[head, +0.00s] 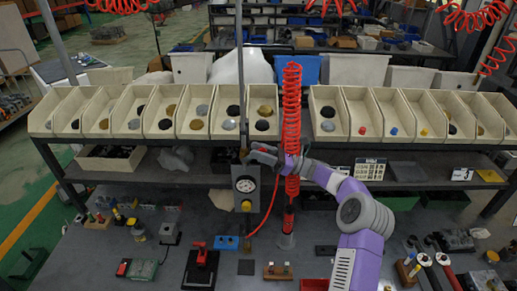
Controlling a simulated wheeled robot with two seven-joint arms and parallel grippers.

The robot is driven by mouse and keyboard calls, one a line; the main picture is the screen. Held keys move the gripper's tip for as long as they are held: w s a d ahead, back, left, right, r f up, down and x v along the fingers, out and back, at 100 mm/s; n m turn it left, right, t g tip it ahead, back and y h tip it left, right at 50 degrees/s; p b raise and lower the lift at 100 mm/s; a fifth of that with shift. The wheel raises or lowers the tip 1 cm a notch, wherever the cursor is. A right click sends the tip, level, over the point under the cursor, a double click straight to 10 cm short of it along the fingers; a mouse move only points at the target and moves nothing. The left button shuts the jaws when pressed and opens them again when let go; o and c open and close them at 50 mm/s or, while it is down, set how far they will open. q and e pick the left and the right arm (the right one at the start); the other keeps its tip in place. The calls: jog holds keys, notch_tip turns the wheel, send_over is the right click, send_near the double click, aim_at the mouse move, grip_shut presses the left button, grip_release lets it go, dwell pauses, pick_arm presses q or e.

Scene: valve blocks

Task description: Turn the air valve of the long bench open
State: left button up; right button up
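A round white gauge (245,185) sits on a dark unit fixed to a vertical post above the long bench (225,215). A small yellow knob (246,205) is just below the dial. My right arm reaches in from the lower right, and its dark gripper (252,155) is at the post just above the gauge. The valve handle cannot be made out; the gripper covers that spot. The fingers are small and dark, so I cannot tell whether they are open, shut or touching the valve. My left gripper is out of view.
A red coiled hose (291,120) hangs close to my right forearm, with a red-handled tool (288,215) below. A row of cream bins (195,110) lines the shelf. A red-handled clamp (200,262) and several small fixtures stand on the bench front.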

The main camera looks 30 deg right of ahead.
jog(key=shift+a, duration=0.15)
grip_shut()
dwell(0.4)
